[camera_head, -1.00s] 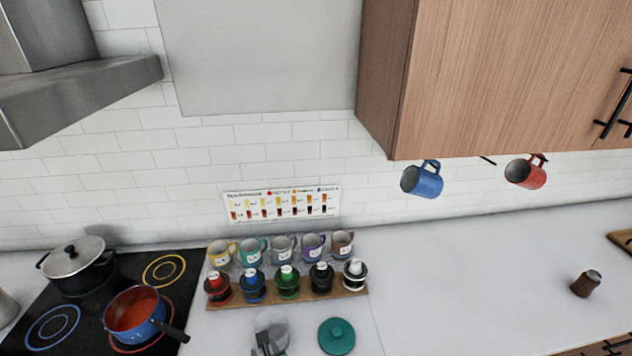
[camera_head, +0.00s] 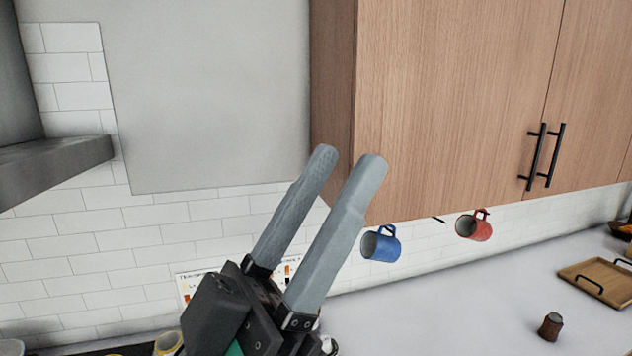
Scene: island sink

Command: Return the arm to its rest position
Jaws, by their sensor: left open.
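My left gripper (camera_head: 345,160) rises from the bottom middle of the head view. Its two long grey fingers point up and slightly right, in front of the wall and the left edge of the wooden cabinet (camera_head: 440,100). The fingers are apart, with nothing between them. The gripper is open and empty. It hides most of the chart (camera_head: 190,285) on the wall and most of the mug rack area below. My right gripper is not in view.
A blue mug (camera_head: 381,244) and a red mug (camera_head: 474,226) hang under the cabinet, right of my gripper. A small brown jar (camera_head: 550,326) and a wooden tray (camera_head: 598,282) are on the white counter (camera_head: 450,300). A grey hood (camera_head: 55,165) is at the left.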

